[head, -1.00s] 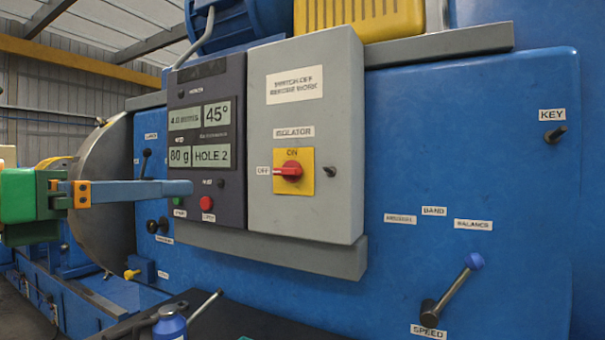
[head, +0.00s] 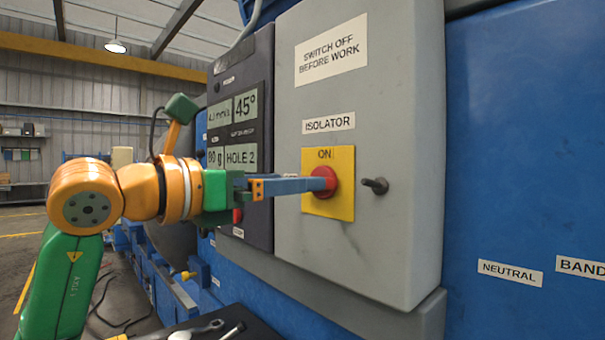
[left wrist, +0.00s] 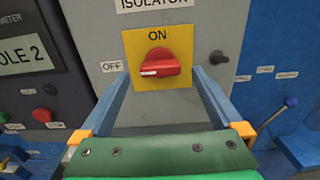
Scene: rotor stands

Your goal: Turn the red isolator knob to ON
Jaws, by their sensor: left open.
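The red isolator knob (left wrist: 165,63) sits on a yellow plate (left wrist: 136,42) on the grey isolator box. In the left wrist view its white-marked end points left, towards the OFF label (left wrist: 112,66); ON is printed above it. The knob also shows in the head view (head: 329,174), partly hidden by a finger. My left gripper (left wrist: 160,72) is open, with one blue finger on each side of the knob. In the head view the left gripper (head: 322,184) reaches the plate from the left. I cannot tell whether the fingers touch the knob. My right gripper is not in view.
A dark peg (head: 376,186) sticks out of the box just right of the plate. The display panel (head: 240,135) with red and green buttons stands to the left. A dark tray with tools (head: 235,326) lies below.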

